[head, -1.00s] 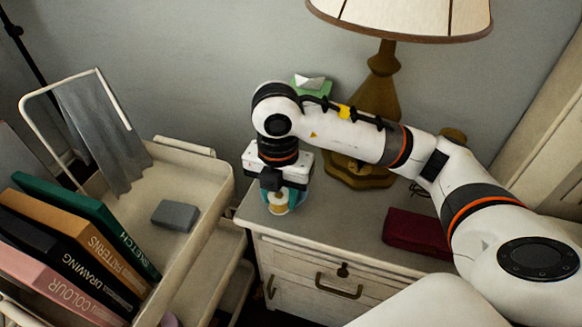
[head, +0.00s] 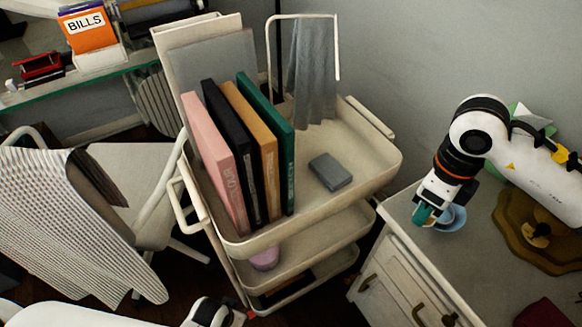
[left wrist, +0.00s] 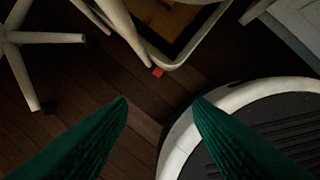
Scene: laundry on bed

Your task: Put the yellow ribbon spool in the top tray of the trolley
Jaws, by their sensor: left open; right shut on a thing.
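The trolley's top tray (head: 368,150) is cream and stands left of my right gripper in the head view. My right gripper (head: 426,214) has teal fingers and is low over the near left corner of the nightstand. It is shut on the yellow ribbon spool, which the fingers and wrist hide now; a pale yellow part showed between the fingers earlier. A light blue round dish (head: 453,219) shows right beside the fingers. My left gripper's green fingers are open and empty (left wrist: 160,104) above the dark wood floor, near the trolley's foot.
Upright books (head: 245,160) fill the tray's left part; a grey block (head: 330,171) lies to their right, leaving bare tray around it. A grey cloth (head: 312,70) hangs from the handle. A chair (head: 150,200) stands left.

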